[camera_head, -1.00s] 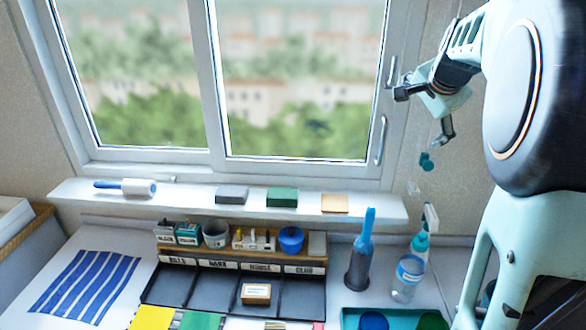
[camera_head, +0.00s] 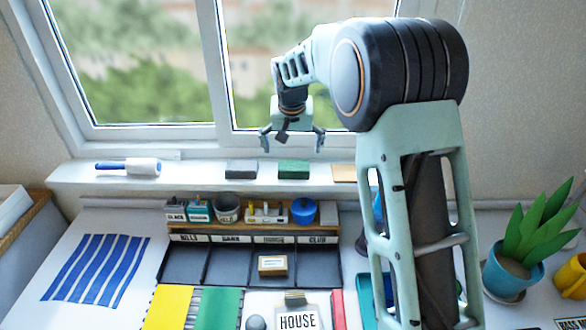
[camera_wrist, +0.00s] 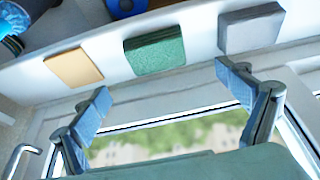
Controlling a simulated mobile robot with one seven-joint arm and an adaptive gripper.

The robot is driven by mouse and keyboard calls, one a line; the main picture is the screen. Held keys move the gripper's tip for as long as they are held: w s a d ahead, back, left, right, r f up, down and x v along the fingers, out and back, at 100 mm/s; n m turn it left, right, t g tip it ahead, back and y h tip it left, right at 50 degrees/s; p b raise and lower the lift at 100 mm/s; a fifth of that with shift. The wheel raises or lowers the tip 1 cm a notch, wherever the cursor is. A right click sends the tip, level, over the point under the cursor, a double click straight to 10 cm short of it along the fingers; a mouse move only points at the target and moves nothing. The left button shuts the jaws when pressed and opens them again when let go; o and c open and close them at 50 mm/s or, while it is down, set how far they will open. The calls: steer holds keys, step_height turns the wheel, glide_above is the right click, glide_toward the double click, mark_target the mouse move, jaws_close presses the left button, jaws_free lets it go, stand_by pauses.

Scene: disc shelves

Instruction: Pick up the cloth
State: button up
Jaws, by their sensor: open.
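Three flat pads lie in a row on the white windowsill: a grey one (camera_head: 242,169), a green one (camera_head: 293,169) and a tan one (camera_head: 344,172). In the wrist view the grey pad (camera_wrist: 250,28) looks like folded cloth, the green pad (camera_wrist: 153,55) looks rough, and the tan pad (camera_wrist: 73,67) is thin and smooth. I cannot tell for sure which is the cloth. A blue-and-white striped sheet (camera_head: 97,268) lies flat on the table at left. My gripper (camera_head: 292,140) is open and empty, above the sill near the green pad, fingers apart (camera_wrist: 165,95).
A lint roller (camera_head: 130,166) lies on the sill at left. The window frame (camera_head: 150,131) stands close behind the sill. Below is an organiser (camera_head: 188,262) with small containers along its top. My arm hides part of the right side. A potted plant (camera_head: 520,262) stands at right.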

mark_target(294, 165)
steer(key=x, duration=0.3)
steer(key=shift+s+p+x, duration=0.15)
steer(key=shift+p+x, duration=0.25)
steer(key=shift+x, duration=0.9)
steer(key=shift+s+p+x, duration=0.15)
steer(key=shift+p+x, duration=0.2)
steer(key=shift+x, duration=1)
steer(key=shift+d+f, duration=0.1)
steer(key=shift+d, duration=0.05)
steer(key=shift+c, duration=0.7)
steer(key=c, duration=1.1)
steer(key=shift+o, duration=0.2)
